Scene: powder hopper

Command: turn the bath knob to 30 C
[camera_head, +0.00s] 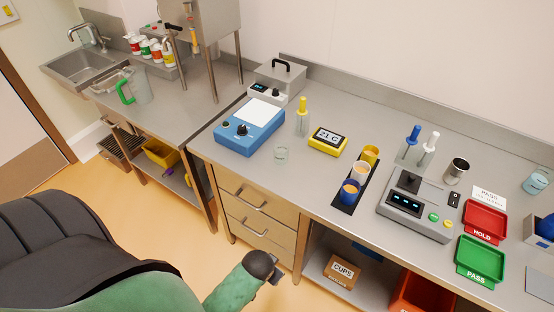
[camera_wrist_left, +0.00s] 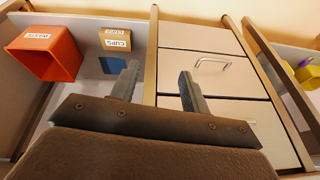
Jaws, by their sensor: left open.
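The steel bath (camera_head: 275,80) stands at the back of the counter, with a black handle on its lid. Its front panel has a small dark display (camera_head: 257,87) and a knob (camera_head: 276,93); the readings are too small to tell. A yellow thermometer unit (camera_head: 328,142) in front of it reads 21 C. My left gripper (camera_head: 275,271) is below the counter's front edge, well apart from the bath. In the left wrist view the gripper (camera_wrist_left: 160,82) is open and empty, facing the drawers and lower shelf. My right gripper is not in view.
A blue device (camera_head: 249,127) with a white top and knob stands in front of the bath. Drawers (camera_head: 257,205) lie under the counter edge.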

